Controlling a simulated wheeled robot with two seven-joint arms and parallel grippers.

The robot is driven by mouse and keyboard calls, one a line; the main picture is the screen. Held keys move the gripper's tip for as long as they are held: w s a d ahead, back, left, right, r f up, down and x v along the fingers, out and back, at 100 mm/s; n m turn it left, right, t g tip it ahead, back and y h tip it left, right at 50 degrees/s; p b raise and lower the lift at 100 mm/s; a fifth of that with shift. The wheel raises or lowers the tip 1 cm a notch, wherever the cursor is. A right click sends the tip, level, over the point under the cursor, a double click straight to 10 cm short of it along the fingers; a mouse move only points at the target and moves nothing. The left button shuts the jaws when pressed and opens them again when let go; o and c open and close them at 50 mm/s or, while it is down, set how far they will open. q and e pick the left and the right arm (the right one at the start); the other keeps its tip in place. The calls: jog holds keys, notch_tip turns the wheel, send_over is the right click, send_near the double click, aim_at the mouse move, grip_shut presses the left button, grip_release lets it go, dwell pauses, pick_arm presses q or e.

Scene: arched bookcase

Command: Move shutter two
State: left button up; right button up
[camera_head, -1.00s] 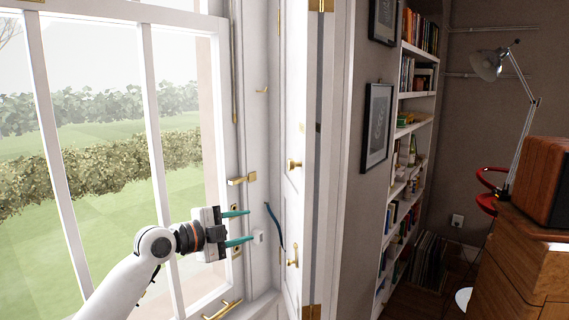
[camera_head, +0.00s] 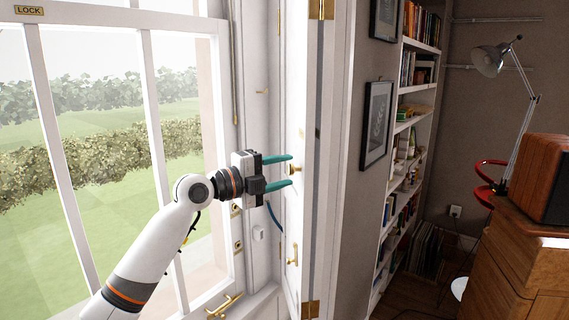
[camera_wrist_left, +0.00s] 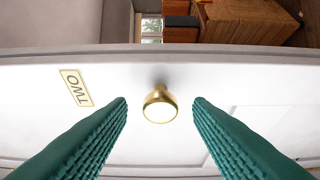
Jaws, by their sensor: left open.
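The white shutter panel (camera_head: 290,225) stands edge-on to the right of the window in the head view. In the left wrist view it carries a label reading TWO (camera_wrist_left: 76,88) and a round brass knob (camera_wrist_left: 160,104). My left gripper (camera_head: 291,170) is open, with its green fingers pointing at the panel. In the left wrist view the knob sits between the two fingertips, and a gap shows on each side of it. In the head view the knob (camera_head: 295,168) shows between the fingers. My right gripper is not in view.
A sash window (camera_head: 150,120) with a brass handle (camera_head: 225,306) lies at left. A second brass knob (camera_head: 293,256) is lower on the panel. A framed picture (camera_head: 377,122), bookshelves (camera_head: 407,150) and a wooden cabinet (camera_head: 525,260) stand to the right.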

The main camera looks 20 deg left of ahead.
pick_arm(q)
jog(key=shift+w+d, duration=0.4)
jog(key=shift+w, duration=0.05)
grip_shut()
jog(key=shift+w, duration=0.1)
